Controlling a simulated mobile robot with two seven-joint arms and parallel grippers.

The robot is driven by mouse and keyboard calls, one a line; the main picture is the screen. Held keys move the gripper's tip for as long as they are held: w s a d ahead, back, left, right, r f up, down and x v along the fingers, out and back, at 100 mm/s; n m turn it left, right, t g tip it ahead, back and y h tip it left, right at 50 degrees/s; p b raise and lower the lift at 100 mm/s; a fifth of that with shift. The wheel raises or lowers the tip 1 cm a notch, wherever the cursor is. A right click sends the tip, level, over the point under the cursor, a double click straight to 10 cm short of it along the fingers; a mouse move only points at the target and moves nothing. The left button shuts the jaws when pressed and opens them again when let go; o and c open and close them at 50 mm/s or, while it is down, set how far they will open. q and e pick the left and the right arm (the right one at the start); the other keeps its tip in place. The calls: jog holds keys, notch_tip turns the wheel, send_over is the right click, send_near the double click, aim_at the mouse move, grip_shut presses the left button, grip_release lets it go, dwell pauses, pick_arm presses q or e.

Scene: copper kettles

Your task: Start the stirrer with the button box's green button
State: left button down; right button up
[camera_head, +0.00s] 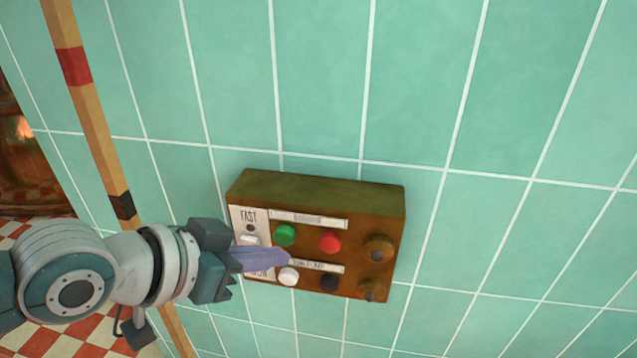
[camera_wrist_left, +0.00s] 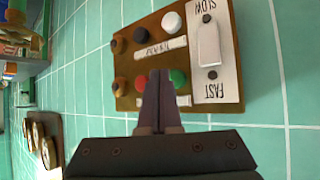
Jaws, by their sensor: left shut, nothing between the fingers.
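The button box (camera_head: 385,205) is a brown box on the green tiled wall, seen at an angle. Its green button (camera_head: 285,235) is in the upper row beside the red button (camera_head: 330,242). My left gripper (camera_head: 287,257) is shut and empty. Its tips are in front of the box, just below the green button in the head view. In the left wrist view, the shut fingers (camera_wrist_left: 160,75) appear between the red button (camera_wrist_left: 140,83) and the partly covered green button (camera_wrist_left: 180,78). I cannot tell whether they touch the box. My right gripper is not in view.
A white button (camera_head: 288,276), a black button (camera_head: 329,283) and two brown knobs share the box. A FAST/SLOW switch (camera_wrist_left: 208,45) sits on its white plate, close to the fingers. A striped wooden pole (camera_head: 96,140) stands left. The wall right of the box is bare.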

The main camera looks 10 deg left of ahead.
pick_arm(q)
jog(key=shift+w, duration=0.1)
jog(key=shift+w+b, duration=0.35)
jog(key=shift+w+b, duration=0.4)
jog(key=shift+w, duration=0.05)
dwell(0.8)
jog(key=shift+s, duration=0.1)
jog(key=shift+s+p, duration=0.75)
jog(key=shift+p, duration=0.1)
